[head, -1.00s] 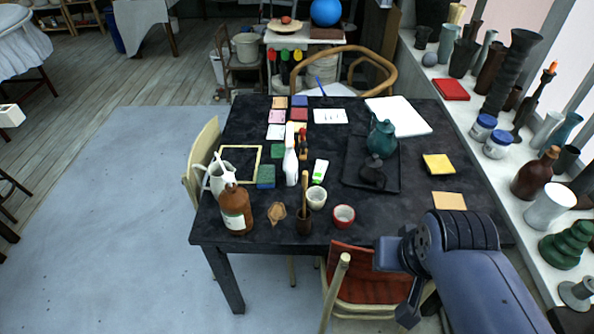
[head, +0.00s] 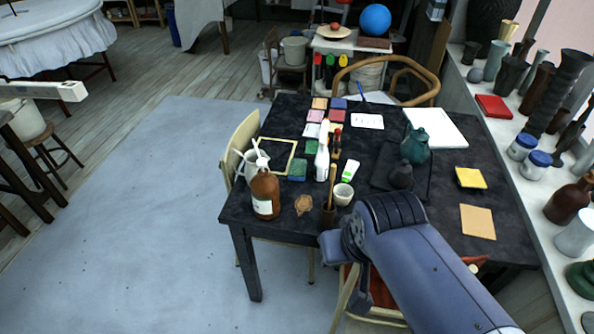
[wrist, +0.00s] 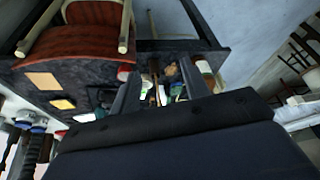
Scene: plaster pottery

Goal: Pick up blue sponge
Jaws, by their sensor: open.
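A small block sponge with a green top and blue side (head: 297,171) lies on the dark table, behind the brown bottle and left of the white spray bottle. A flat blue piece (head: 338,103) lies in the rows of coloured pieces at the back; I cannot tell if it is a sponge. In the wrist view, my gripper (wrist: 160,90) is open, its two fingers apart, with small table items seen beyond them. I cannot make out the sponge there.
A teal teapot (head: 415,145) stands on the right. A red-seated chair (head: 378,296) is at the front edge.

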